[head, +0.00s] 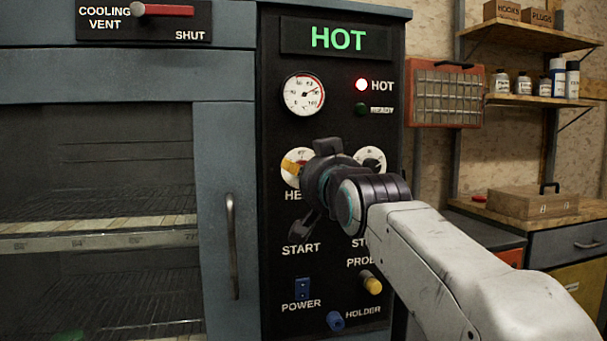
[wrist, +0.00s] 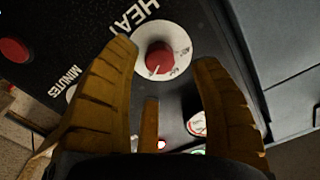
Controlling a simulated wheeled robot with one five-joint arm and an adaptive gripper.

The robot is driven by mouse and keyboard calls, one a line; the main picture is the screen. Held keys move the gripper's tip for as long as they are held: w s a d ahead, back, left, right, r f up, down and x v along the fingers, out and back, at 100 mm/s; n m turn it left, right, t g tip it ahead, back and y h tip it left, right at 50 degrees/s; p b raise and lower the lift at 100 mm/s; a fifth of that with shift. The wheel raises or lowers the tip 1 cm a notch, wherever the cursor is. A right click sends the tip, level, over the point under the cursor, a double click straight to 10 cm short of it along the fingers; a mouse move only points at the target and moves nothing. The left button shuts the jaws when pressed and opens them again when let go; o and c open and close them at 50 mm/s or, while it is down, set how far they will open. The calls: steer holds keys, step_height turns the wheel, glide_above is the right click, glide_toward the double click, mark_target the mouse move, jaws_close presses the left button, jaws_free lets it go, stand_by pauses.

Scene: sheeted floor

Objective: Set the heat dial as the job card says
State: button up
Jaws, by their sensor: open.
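The heat dial (head: 289,181) is a white disc on the black oven panel, partly hidden behind my gripper in the head view. In the wrist view the heat dial (wrist: 179,42) shows a red knob (wrist: 158,58) with a pale pointer line; its scale marks are too small to read. My gripper (head: 292,165) is at the dial, with its yellow-brown fingers apart. In the wrist view the gripper (wrist: 165,55) has one finger on each side of the knob, and I see no clear contact. No readable job card shows in either view.
The minutes dial (head: 371,158) is just right of the heat dial. A yellow probe plug (head: 371,282) is below. The oven door handle (head: 232,245) is left.

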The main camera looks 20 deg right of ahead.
steer(key=shift+w, duration=2.25)
steer(key=shift+c, duration=0.4)
jaws_close()
